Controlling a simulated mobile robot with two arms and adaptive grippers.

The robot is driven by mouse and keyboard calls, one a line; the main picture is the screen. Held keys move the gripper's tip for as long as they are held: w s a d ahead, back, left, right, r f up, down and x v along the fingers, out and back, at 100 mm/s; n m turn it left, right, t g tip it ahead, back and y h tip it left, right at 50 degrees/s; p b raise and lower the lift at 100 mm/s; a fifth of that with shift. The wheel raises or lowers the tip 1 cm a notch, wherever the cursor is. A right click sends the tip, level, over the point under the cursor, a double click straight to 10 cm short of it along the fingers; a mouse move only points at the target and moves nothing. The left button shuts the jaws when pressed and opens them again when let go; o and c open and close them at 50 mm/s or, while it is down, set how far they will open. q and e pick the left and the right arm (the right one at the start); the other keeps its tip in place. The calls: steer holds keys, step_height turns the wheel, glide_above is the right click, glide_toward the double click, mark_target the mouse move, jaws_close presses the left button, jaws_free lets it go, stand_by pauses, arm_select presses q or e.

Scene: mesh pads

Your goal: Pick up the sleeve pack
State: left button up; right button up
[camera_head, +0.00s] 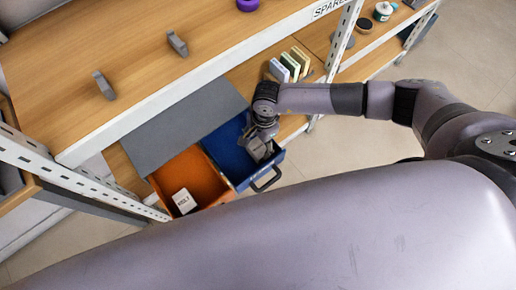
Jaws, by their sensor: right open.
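My right gripper (262,145) points down into the blue drawer bin (223,148), near its handle end. It is open; its fingers are small and dark here, and I cannot make out anything between them. No pack can be clearly seen in the blue bin, as the gripper covers part of its inside. A small white pack (184,201) with dark lettering lies in the orange bin (168,174), to the left of the gripper and apart from it. I cannot tell which item is the sleeve pack. My left gripper is out of view.
A grey mat (175,125) lies behind the bins. Several upright coloured packs (290,65) stand on the shelf behind the gripper. The wooden upper shelf (130,50) with white edge and perforated posts (342,40) bounds the space. Floor is free at right.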

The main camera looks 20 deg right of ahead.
mark_target(258, 148)
step_height(258, 148, down, 4)
steer(key=shift+a+r, duration=0.1)
steer(key=shift+r, duration=0.1)
steer(key=shift+c, duration=0.5)
steer(key=c, duration=0.7)
